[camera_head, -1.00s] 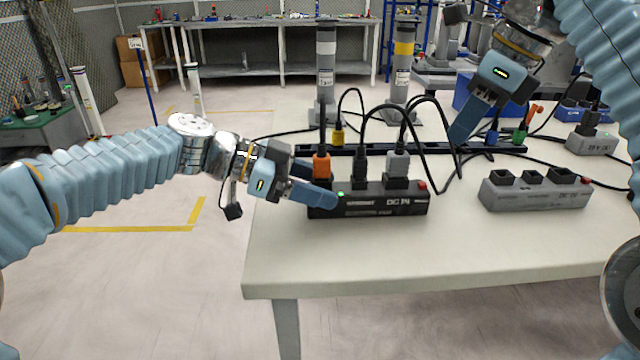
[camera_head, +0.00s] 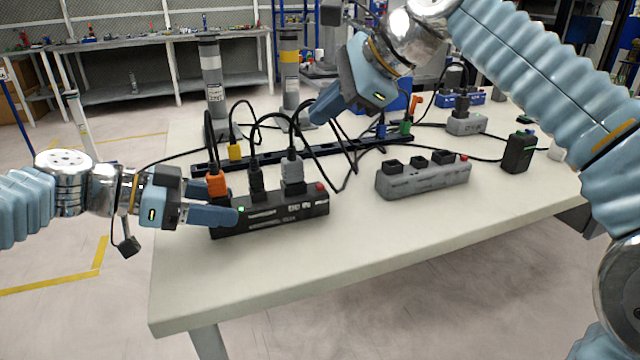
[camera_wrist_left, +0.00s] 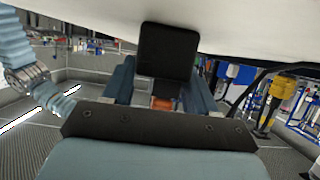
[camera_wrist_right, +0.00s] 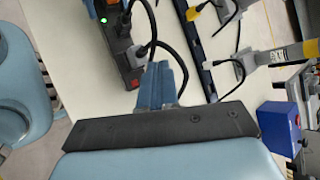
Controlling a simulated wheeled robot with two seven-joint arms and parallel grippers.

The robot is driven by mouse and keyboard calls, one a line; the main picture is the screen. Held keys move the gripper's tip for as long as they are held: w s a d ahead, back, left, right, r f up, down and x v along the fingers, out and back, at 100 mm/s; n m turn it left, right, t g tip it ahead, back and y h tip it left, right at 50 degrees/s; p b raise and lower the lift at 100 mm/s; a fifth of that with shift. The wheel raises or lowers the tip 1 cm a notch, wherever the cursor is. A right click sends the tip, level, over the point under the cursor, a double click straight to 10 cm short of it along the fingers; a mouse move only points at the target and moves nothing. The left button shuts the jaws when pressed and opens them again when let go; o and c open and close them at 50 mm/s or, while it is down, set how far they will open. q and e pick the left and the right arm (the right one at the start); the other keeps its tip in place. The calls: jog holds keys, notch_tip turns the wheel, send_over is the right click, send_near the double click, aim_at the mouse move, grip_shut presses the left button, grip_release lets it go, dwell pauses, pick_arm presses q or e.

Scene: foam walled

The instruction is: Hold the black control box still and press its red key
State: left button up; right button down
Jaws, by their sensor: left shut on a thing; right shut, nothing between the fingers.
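The black control box (camera_head: 270,219) stands on the table with orange, black and grey plugs in its top and a green light at its left. Its red key (camera_head: 321,187) is at the right end of the top; it also shows in the right wrist view (camera_wrist_right: 133,85). My left gripper (camera_head: 228,205) is shut on the box's left end, one finger along the front face; the box's end shows between the fingers in the left wrist view (camera_wrist_left: 168,50). My right gripper (camera_head: 318,116) is shut and empty, above and behind the red key, apart from it.
A grey socket box (camera_head: 425,179) stands right of the black box. Black cables arch up behind the black box, close to my right gripper. A long black strip (camera_head: 310,151) lies behind. The table (camera_head: 300,262) is clear in front.

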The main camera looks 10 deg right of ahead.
send_over(325, 192)
jog(key=shift+f, duration=4.4)
jog(key=shift+f, duration=0.1)
jog(key=shift+f, duration=0.3)
jog(key=shift+f, duration=0.5)
jog(key=shift+r, duration=0.9)
jog(key=shift+r, duration=0.1)
notch_tip(325, 192, up, 5)
jog(key=shift+f, duration=0.1)
